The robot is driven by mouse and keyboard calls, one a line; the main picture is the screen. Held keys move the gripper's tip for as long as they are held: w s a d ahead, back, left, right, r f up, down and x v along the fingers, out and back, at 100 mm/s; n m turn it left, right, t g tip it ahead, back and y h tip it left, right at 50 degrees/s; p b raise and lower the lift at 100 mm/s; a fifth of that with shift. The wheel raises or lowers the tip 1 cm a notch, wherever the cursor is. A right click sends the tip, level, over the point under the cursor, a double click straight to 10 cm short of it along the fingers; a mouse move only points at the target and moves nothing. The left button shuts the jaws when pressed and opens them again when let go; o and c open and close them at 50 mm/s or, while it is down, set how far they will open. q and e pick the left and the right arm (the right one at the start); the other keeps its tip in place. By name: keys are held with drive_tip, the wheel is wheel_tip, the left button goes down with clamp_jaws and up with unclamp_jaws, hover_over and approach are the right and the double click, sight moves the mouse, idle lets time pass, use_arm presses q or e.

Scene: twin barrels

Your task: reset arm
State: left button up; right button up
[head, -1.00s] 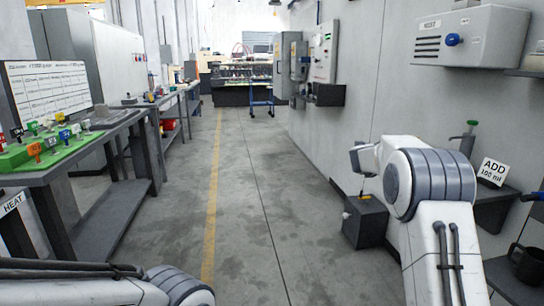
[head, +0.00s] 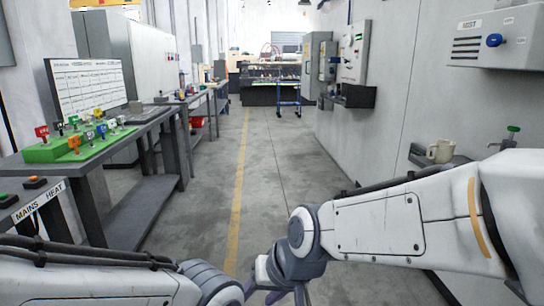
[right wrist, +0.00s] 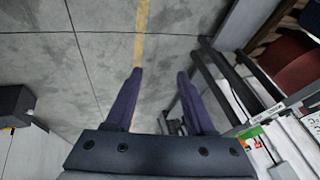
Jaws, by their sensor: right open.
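My right arm reaches across the lower right of the head view, bent down toward the middle. Its right gripper (head: 276,289) hangs at the bottom edge, partly cut off. In the right wrist view the two dark purple fingers of the right gripper (right wrist: 158,80) stand apart with only floor showing between them. Nothing is held there. My left arm lies along the lower left of the head view; its gripper is out of the picture.
A grey bench (head: 150,122) with a green board (head: 75,146) of coloured tags stands at left. A light mug (head: 441,151) sits on a right wall shelf. A dark box (right wrist: 14,105) shows in the right wrist view. The aisle floor (head: 270,180) ahead is clear.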

drive_tip(key=s+d+f+n+g+h, duration=0.2)
drive_tip(key=s+d+n, duration=0.15)
drive_tip(key=s, duration=0.45)
drive_tip(key=s+d+f+n+g+h, duration=0.1)
drive_tip(key=s+d+f+n+g, duration=0.2)
drive_tip(key=s, duration=0.4)
wheel_tip(320, 180, up, 25)
drive_tip(key=t+p, duration=0.1)
drive_tip(key=p, duration=2.4)
drive_tip(key=shift+d+m, duration=0.35)
drive_tip(key=shift+m, duration=0.1)
drive_tip(key=shift+d, duration=0.1)
